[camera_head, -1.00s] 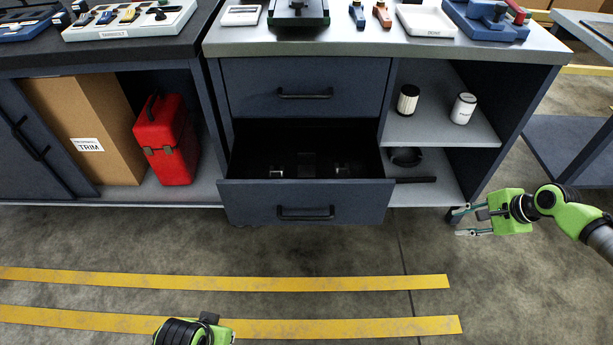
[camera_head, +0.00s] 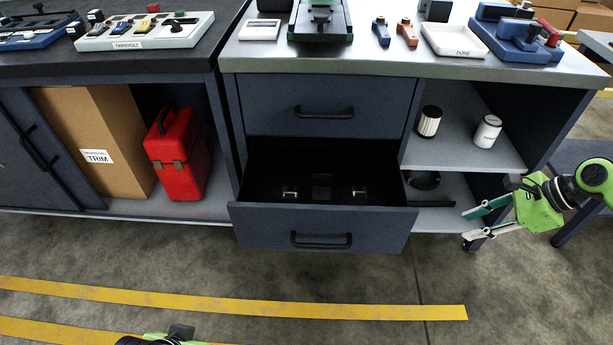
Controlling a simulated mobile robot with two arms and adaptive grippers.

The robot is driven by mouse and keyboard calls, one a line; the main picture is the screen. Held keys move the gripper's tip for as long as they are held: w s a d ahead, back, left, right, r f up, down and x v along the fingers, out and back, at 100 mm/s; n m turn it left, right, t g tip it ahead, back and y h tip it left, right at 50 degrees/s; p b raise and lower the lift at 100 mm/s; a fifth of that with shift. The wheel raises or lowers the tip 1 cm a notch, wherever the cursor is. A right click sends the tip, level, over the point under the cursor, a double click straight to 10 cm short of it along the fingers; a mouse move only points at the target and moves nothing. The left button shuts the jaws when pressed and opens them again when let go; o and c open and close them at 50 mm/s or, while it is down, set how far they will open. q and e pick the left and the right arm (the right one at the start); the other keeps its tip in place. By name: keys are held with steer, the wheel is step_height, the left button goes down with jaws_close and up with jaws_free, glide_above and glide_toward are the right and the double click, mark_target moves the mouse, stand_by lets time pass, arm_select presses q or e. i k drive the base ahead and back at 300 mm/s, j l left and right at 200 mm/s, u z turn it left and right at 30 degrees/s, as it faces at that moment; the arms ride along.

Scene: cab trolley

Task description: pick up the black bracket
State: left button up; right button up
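The lower drawer (camera_head: 255,226) of the grey cabinet stands open. Inside it a dark block-like piece (camera_head: 321,187) lies between two small shiny metal pieces (camera_head: 290,192) (camera_head: 359,192); it may be the black bracket, but the dark interior hides its shape. My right gripper (camera_head: 467,226) is right of the drawer, in front of the cabinet's lower right corner. Its fingers are apart with nothing between them, and it touches nothing I can see. Only a piece of my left gripper (camera_head: 172,338) shows at the bottom edge; its fingers cannot be made out.
The open shelves hold two canisters (camera_head: 429,121) (camera_head: 487,131) above and a black ring (camera_head: 424,180) below. A red case (camera_head: 178,155) and a cardboard box (camera_head: 95,140) stand left. The worktop (camera_head: 370,62) carries tools and trays. The floor ahead of the drawer is clear.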

mark_target(321, 183)
steer(key=i+j+u, duration=0.1)
steer(key=j, duration=0.25)
steer(key=i+j+u, duration=0.15)
steer(key=i+j, duration=0.1)
steer(key=j, duration=0.3)
steer(key=i+j+u, duration=0.1)
steer(key=j, duration=0.35)
steer(key=i+l, duration=0.15)
steer(key=l, duration=0.2)
steer(key=i+l, duration=0.1)
steer(key=l, duration=0.2)
